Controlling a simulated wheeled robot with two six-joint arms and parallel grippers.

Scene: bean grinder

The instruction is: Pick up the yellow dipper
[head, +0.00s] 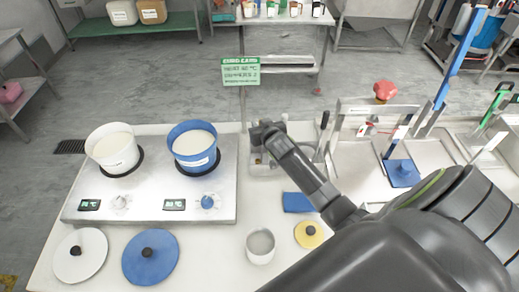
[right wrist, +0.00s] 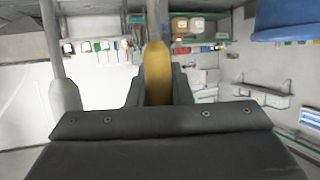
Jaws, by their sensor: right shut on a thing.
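In the right wrist view a yellow handle (right wrist: 156,75), likely the yellow dipper's, stands upright between the two dark fingers of my right gripper (right wrist: 158,92). The fingers are shut on it. In the head view my right gripper (head: 264,134) is just right of the blue pot, over a small metal holder (head: 262,168). There the arm and gripper hide the dipper, and I cannot tell whether its lower end is still in the holder. My left gripper is in neither view.
A blue pot (head: 194,162) and a white pot (head: 116,166) stand on the hot plate (head: 150,205) at left. A grey handle (right wrist: 66,108) stands left of the gripper. A white cup (head: 260,252) and a yellow lid (head: 309,240) lie in front. Racks stand right.

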